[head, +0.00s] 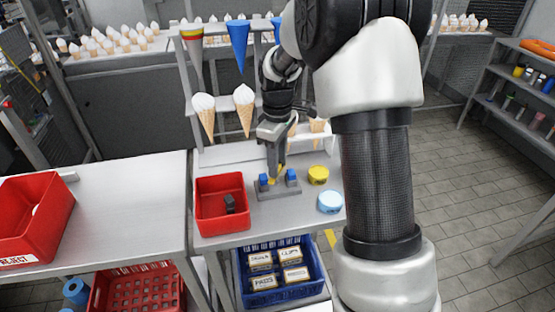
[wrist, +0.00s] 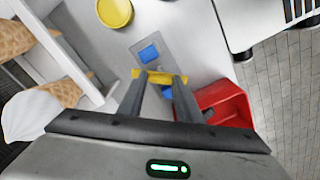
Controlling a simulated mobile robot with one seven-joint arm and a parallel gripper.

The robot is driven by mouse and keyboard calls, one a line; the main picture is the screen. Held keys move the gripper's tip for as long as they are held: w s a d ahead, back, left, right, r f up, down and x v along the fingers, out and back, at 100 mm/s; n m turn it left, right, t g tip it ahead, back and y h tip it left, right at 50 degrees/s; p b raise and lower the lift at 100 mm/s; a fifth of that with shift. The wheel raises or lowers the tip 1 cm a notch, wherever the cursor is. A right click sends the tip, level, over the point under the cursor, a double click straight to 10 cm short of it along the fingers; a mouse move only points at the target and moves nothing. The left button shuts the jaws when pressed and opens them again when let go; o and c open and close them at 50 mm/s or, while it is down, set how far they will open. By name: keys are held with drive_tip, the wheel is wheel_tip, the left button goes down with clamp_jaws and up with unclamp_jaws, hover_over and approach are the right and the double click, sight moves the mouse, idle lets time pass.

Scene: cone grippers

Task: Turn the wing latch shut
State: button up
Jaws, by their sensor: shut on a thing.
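The wing latch has a grey base plate (head: 279,193) on the table, with a blue block (head: 291,176) toward its right end and another blue block (head: 263,181) toward its left. Between them is the yellow wing (wrist: 160,76), mostly hidden by my gripper in the head view. In the wrist view the wing lies crosswise to the line through the blue blocks. My gripper (head: 274,172) points down over the latch. Its fingers (wrist: 158,88) are shut on the yellow wing, one toward each end.
A red bin (head: 221,225) with a dark block inside stands left of the latch. A yellow round tin (head: 318,175) and a blue-and-white one (head: 330,202) are on the right. A rack with cones (head: 204,105) stands behind. A blue crate (head: 312,263) is below.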

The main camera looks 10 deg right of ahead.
drive_tip(key=m+p, duration=0.1)
drive_tip(key=m, duration=0.4)
drive_tip(key=shift+m, duration=0.3)
drive_tip(key=m, duration=0.4)
drive_tip(key=shift+m+p, duration=0.3)
drive_tip(key=shift+p, duration=0.05)
drive_tip(key=o, duration=1)
drive_tip(key=shift+o, duration=0.2)
wheel_tip(320, 180, up, 18)
drive_tip(key=p, duration=0.1)
drive_tip(key=shift+f, duration=0.25)
